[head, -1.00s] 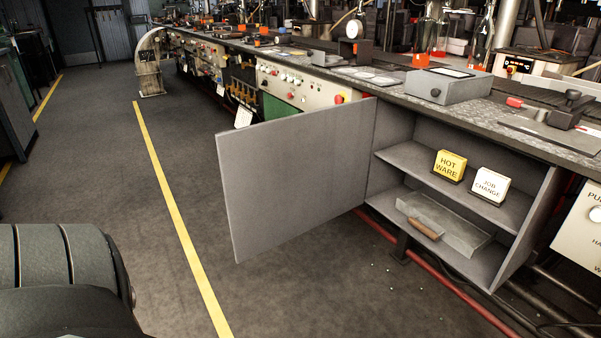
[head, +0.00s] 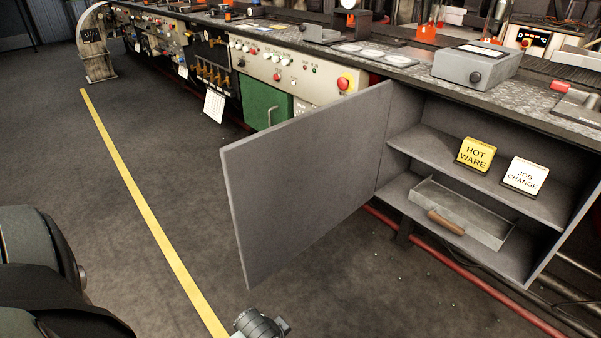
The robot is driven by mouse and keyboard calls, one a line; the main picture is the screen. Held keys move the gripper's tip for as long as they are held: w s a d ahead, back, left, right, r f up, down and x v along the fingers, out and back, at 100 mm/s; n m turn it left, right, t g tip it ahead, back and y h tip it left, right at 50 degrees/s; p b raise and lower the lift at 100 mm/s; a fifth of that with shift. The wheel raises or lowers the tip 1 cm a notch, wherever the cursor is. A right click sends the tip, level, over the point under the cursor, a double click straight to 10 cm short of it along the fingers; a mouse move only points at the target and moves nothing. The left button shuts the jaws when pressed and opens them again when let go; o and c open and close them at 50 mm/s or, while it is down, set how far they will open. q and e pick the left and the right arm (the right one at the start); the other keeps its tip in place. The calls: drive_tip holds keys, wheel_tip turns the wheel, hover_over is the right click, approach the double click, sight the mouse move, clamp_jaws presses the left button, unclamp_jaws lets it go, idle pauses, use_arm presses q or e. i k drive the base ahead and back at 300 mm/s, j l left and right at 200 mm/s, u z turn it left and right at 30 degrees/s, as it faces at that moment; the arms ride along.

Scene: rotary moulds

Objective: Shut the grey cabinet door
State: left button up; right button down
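The grey cabinet door (head: 310,180) stands wide open in the head view. It is hinged at the left side of the cabinet opening and swings out over the floor to the left. The grey cabinet (head: 546,208) is open under the bench, with two shelves showing. Part of my arm (head: 40,265) fills the lower left corner. A small grey rounded part of mine (head: 258,324) shows at the bottom edge, below the door's lower free corner and apart from it in the picture. No gripper fingers show.
A yellow HOT WARE sign (head: 476,154) and a white JOB CHANGE sign (head: 526,176) stand on the upper shelf. A grey tray (head: 466,216) with a wooden handle sits on the lower shelf. A red pipe (head: 465,272) runs low along the bench. The floor left of the door is clear.

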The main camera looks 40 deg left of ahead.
sight(289, 183)
drive_tip(key=j, duration=1.15)
drive_tip(key=j+z, duration=0.15)
drive_tip(key=j, duration=0.2)
drive_tip(key=k+j+z, duration=0.1)
drive_tip(key=j, duration=0.25)
drive_tip(key=k+j+z, duration=0.15)
drive_tip(key=j, duration=0.2)
